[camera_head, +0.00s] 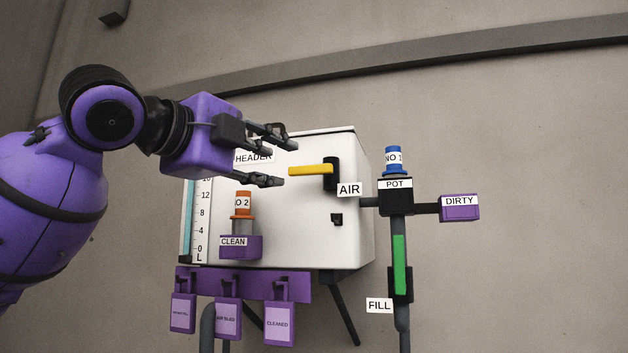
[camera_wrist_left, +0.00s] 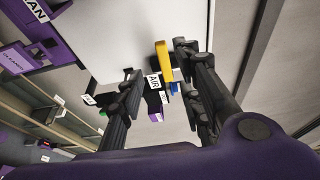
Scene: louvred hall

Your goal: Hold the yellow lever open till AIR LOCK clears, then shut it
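The yellow lever (camera_head: 308,171) lies level, pointing left from its black mount (camera_head: 332,174) on the white header box (camera_head: 290,225). An AIR label (camera_head: 349,190) is beside the mount. My left gripper (camera_head: 286,160) is open and empty, its fingertips at the free end of the lever, one side above it and one below. In the left wrist view the lever (camera_wrist_left: 163,62) shows between the spread fingers; I cannot tell whether they touch it. No AIR LOCK sign is readable. My right gripper is not in view.
Right of the box stand the black POT (camera_head: 395,197) with a blue NO 1 cap (camera_head: 393,160), a purple DIRTY box (camera_head: 460,208) and a green FILL strip (camera_head: 400,264). An orange NO 2 piece (camera_head: 243,203) sits over the CLEAN holder (camera_head: 241,248). Purple tags (camera_head: 280,323) hang below.

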